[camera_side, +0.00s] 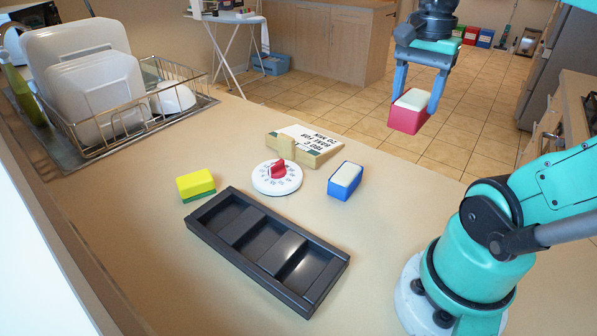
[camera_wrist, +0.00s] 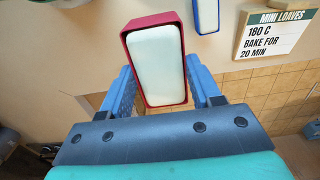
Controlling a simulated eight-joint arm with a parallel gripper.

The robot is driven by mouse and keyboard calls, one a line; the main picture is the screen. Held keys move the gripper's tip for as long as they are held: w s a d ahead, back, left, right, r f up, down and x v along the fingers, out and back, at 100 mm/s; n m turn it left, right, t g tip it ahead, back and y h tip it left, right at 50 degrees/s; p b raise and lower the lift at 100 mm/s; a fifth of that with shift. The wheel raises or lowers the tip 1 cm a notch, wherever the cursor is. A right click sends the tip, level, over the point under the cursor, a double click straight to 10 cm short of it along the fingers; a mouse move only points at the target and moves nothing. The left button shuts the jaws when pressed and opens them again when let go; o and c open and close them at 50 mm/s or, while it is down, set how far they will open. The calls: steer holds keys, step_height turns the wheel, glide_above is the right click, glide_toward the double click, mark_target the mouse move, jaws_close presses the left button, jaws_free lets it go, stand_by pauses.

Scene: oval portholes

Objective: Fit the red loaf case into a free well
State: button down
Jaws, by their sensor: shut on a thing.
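The red loaf case (camera_side: 408,111) with a white filling is held up in the air at the upper right of the side view. My gripper (camera_side: 417,108) is shut on its sides. In the wrist view the red case (camera_wrist: 156,60) sits between my blue fingers (camera_wrist: 160,88), long side pointing away from the palm. The black tray (camera_side: 195,222) lies on the counter, well below and left of my gripper. Its wells (camera_side: 305,269) show no loaf case in them. The blue loaf case (camera_side: 344,181), also white-filled, stands on the counter outside the tray.
A white dial timer with a red knob (camera_side: 277,177), a yellow-green sponge (camera_side: 196,184) and a recipe sign (camera_side: 304,144) stand behind the tray. The sign also shows in the wrist view (camera_wrist: 272,35). A dish rack (camera_side: 125,121) stands far left.

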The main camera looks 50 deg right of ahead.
steer(key=w+a+f, duration=0.6)
steer(key=a, duration=0.4)
glide_toward(305, 274)
steer(key=shift+f, duration=0.9)
steer(key=shift+f, duration=1.7)
stand_by(1.1)
jaws_free()
stand_by(0.3)
step_height(305, 274, up, 7)
stand_by(0.8)
